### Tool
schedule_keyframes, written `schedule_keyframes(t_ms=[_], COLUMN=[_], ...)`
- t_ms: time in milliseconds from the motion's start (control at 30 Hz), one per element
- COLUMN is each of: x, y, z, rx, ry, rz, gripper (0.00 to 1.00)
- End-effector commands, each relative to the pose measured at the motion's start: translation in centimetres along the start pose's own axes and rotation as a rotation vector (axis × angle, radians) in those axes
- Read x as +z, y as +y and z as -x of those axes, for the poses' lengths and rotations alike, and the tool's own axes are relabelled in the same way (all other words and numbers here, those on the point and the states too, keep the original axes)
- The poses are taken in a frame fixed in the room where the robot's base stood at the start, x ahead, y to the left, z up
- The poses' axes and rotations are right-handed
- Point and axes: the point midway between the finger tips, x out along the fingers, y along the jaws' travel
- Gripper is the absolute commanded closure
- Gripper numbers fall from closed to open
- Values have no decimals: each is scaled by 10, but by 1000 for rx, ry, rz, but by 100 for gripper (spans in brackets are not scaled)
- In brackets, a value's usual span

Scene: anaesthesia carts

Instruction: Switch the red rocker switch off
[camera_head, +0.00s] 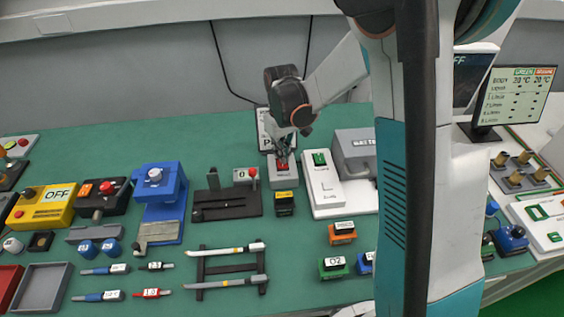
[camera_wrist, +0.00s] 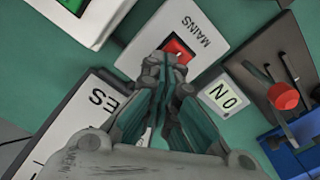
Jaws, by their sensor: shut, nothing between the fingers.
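The red rocker switch (camera_wrist: 179,47) sits in a pale housing lettered MAINS (camera_wrist: 192,30) in the wrist view. In the head view the red rocker (camera_head: 282,165) shows on a small grey box just below my gripper. My gripper (camera_wrist: 172,62) is shut and empty, its fingertips right at the rocker and covering part of it. Whether they touch it I cannot tell. In the head view my gripper (camera_head: 283,154) points down over the box. A small tile (camera_wrist: 222,95) reading ON, upside down, lies beside the housing. Which way the rocker is tipped is unclear.
A black slide unit with a red-knobbed lever (camera_head: 227,203) stands left of the switch box. A white panel with a green switch (camera_head: 325,190) stands close on the right. A small black-and-yellow block (camera_head: 284,203) is in front, and a sign (camera_head: 264,130) stands behind.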

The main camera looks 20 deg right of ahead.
Motion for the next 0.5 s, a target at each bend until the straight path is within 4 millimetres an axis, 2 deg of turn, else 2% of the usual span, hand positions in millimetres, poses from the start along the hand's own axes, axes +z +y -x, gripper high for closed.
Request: schedule_keyframes(t_ms=[167, 500], x=[0, 0], y=[0, 0], z=[5, 30], rx=[0, 0], ry=[0, 0], rz=[0, 0], gripper=[100, 100])
